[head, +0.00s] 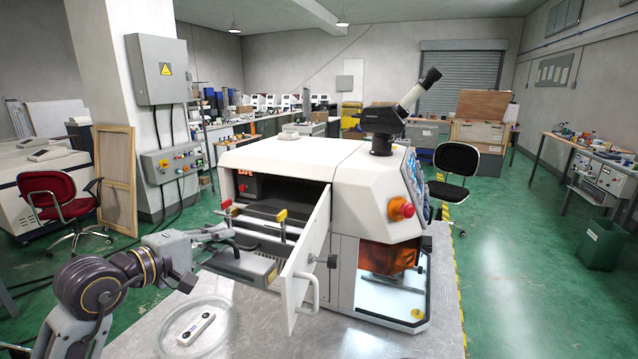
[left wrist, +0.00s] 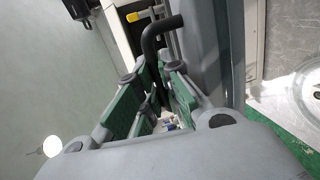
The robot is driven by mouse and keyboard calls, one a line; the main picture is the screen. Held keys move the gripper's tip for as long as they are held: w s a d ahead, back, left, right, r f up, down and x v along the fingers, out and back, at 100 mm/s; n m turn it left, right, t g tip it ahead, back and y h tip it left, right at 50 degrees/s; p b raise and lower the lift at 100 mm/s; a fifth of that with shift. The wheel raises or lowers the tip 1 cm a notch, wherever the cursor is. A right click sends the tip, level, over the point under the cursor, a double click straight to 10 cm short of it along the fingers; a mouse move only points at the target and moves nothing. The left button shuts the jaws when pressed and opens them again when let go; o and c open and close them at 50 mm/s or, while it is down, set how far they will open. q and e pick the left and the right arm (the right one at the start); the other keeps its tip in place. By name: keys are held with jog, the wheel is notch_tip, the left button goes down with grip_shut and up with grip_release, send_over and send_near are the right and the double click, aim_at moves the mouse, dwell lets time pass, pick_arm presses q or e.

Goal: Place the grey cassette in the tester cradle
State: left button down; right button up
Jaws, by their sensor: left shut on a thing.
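The grey cassette (head: 243,264) is a flat grey box in front of the white machine's open bay, in the head view. In the left wrist view its grey side (left wrist: 212,45) stands right of the fingers. My left gripper (head: 222,235) is at its rear left, shut on what appears to be its dark bent handle (left wrist: 152,42). The tester cradle (head: 262,222) shows as rails with red and yellow knobs at the bay mouth, just above and behind the cassette. I cannot tell whether the two touch. My right gripper is out of view.
The machine's white door (head: 306,262) stands open close to the cassette's right. A clear round dish (head: 228,318) with a small white device (head: 196,329) lies on the metal table (head: 385,343) in front. The table's front right is bare.

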pick_arm(q)
jog(key=f, duration=0.3)
jog(key=shift+s+a, duration=0.15)
jog(key=shift+s, duration=0.05)
jog(key=s+f, duration=0.3)
jog(key=f, duration=0.6)
jog(key=s+f, duration=0.3)
jog(key=f, duration=0.6)
jog(key=shift+s+f, duration=0.15)
jog(key=shift+f, duration=0.15)
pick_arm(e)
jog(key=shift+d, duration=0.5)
pick_arm(q)
jog(key=shift+a, duration=0.1)
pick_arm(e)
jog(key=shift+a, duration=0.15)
